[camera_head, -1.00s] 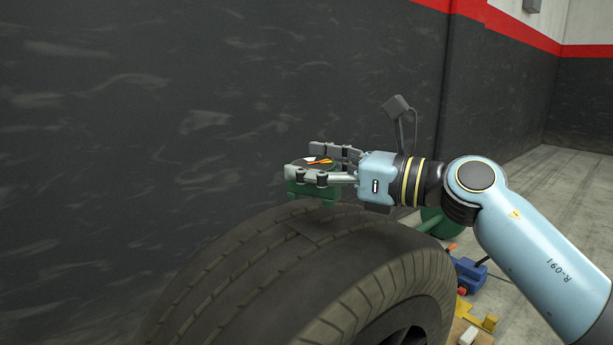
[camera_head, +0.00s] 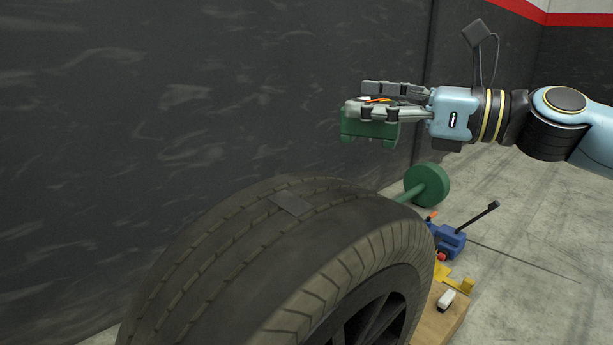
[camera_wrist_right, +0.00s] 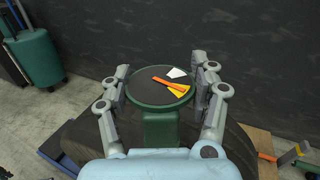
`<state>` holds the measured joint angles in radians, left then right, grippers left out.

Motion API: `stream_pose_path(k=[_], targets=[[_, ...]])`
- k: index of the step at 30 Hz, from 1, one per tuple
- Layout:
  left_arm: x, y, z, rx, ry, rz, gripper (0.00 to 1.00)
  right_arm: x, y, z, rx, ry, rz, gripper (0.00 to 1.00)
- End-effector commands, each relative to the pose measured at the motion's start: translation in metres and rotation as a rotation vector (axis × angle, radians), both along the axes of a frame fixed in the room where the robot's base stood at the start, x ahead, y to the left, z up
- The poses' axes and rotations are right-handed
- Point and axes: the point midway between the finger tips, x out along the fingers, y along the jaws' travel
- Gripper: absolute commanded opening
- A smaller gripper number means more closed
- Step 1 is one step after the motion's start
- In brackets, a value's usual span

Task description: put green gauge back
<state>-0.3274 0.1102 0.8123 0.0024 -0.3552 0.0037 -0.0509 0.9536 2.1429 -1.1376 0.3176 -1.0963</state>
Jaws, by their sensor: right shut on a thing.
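The green gauge (camera_head: 368,129) is a green body with a round dark dial carrying orange, yellow and white marks. In the head view it is in the air, above and beyond the big tire (camera_head: 262,230), in front of the dark wall. My right gripper (camera_head: 362,98) is shut on it, a finger on each side. The right wrist view shows the dial (camera_wrist_right: 145,92) facing up between both fingers. A flat rectangular patch (camera_head: 290,203) is on top of the tire. My left gripper is not in view.
Behind the tire is a green round-ended object (camera_head: 430,183). On the right are a blue tool (camera_head: 450,241) with a black handle and a wooden board (camera_head: 437,323) with yellow pieces. The dark wall (camera_head: 200,90) is close behind. Grey floor (camera_head: 540,250) is open on the right.

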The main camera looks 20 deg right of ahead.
Motion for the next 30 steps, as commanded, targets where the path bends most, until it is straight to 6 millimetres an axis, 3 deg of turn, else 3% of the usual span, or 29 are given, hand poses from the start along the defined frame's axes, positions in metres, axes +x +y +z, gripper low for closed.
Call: stream_pose_path(k=[11, 22, 25, 30], targets=[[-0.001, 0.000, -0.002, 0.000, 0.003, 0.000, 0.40, 0.006, 0.011, -0.006, 0.009, -0.010, 0.004, 0.20], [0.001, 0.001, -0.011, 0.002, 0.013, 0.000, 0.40, 0.042, 0.064, -0.045, 0.011, -0.001, 0.002, 0.20], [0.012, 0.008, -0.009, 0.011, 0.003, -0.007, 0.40, 0.052, 0.080, -0.058, 0.008, 0.000, 0.002, 0.20], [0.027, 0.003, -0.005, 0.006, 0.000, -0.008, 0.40, 0.063, 0.096, -0.069, 0.003, 0.000, 0.001, 0.20]])
